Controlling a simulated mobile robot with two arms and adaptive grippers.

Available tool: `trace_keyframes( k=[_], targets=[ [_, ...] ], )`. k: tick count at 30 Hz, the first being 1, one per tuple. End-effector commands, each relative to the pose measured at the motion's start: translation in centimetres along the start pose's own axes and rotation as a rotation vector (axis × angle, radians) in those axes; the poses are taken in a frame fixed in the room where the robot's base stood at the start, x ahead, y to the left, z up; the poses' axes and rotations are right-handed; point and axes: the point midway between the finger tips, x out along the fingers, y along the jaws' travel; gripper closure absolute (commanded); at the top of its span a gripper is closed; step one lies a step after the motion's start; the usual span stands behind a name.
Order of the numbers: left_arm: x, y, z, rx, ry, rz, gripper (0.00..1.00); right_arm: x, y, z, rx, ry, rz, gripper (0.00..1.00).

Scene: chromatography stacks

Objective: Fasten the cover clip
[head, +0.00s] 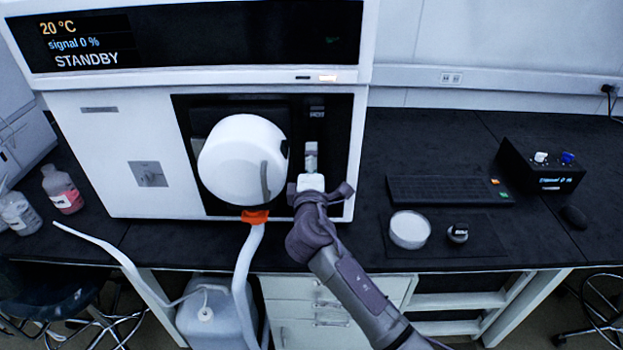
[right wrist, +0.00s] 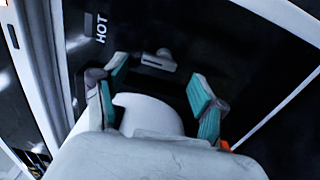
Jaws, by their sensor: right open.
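The white round cover (head: 243,160) sits in the black front recess of the instrument. A small grey clip (head: 311,157) stands upright at its right, below a HOT label; whether it touches the cover is unclear. In the right wrist view, a grey latch-like piece (right wrist: 158,62), probably that clip, lies just beyond the fingertips. My right gripper (head: 320,187) is in front of the recess, just below the clip. Its teal-padded fingers (right wrist: 160,82) are spread apart with nothing gripped between the tips. My left gripper is not in view.
An orange collar (head: 255,216) with a white hose (head: 247,262) hangs below the cover. To the right are a keyboard (head: 440,189), a white round dish (head: 409,229), a small black-and-white round item (head: 458,233) and a black control box (head: 540,168). Bottles (head: 62,190) stand left.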

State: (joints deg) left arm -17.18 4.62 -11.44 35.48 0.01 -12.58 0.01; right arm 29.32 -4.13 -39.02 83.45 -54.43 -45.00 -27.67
Motion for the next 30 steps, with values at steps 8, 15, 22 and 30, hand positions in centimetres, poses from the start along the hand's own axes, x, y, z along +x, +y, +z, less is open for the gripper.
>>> trace_keyframes(
  k=[8, 15, 22, 30],
  targets=[
    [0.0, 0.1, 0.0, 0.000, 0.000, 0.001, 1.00, -5.5, -0.1, 0.0, 0.001, 0.000, -0.001, 0.29],
    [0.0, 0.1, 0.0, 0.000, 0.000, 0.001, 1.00, -7.1, -0.1, 0.0, -0.002, -0.001, -0.001, 0.29],
    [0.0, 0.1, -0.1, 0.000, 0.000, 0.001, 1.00, -7.1, 0.0, 0.0, -0.002, -0.001, 0.000, 0.29],
    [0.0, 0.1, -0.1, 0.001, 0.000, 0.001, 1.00, -7.0, -0.9, 0.1, 0.002, 0.000, -0.017, 0.29]
  ],
)
